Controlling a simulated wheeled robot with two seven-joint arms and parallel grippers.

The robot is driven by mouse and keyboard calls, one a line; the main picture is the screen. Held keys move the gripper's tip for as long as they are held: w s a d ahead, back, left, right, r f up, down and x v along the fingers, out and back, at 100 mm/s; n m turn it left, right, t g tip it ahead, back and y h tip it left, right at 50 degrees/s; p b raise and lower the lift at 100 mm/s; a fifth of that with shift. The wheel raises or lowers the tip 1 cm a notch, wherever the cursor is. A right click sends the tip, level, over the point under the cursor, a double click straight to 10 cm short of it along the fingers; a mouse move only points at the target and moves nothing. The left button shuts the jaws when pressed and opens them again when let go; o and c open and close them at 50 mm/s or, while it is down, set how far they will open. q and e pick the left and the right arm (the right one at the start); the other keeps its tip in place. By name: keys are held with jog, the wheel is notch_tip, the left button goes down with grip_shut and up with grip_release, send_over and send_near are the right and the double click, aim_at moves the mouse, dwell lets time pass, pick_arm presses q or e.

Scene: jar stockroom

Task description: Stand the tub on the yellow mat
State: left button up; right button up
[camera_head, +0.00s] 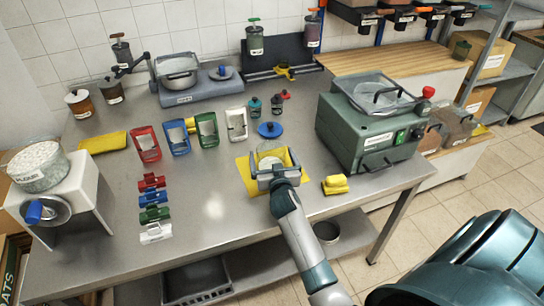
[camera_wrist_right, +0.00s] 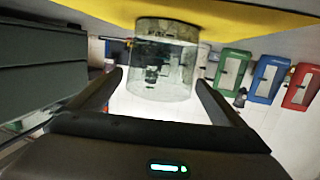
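The clear, see-through tub (camera_head: 270,150) stands upright on the yellow mat (camera_head: 245,179), near the front middle of the steel table. In the right wrist view, which looks upside down, the tub (camera_wrist_right: 163,65) has its base against the yellow mat (camera_wrist_right: 240,18). My right gripper (camera_head: 273,163) reaches in from the front, low over the mat. In the right wrist view its fingers (camera_wrist_right: 160,82) are spread either side of the tub, with a gap visible at each side. The gripper partly hides the tub and mat in the head view. My left gripper is not in view.
A blue lid (camera_head: 270,129) lies just behind the mat. A green machine (camera_head: 370,130) stands close on the right, and a yellow block (camera_head: 335,185) lies nearer the front edge. Coloured holders (camera_head: 207,130) stand to the left. Bare tabletop lies left of the mat.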

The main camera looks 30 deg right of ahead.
jog(key=shift+r, duration=0.2)
jog(key=shift+s+a, duration=0.25)
jog(key=shift+s, duration=0.25)
jog(key=b+v, duration=0.2)
jog(key=v, duration=0.9)
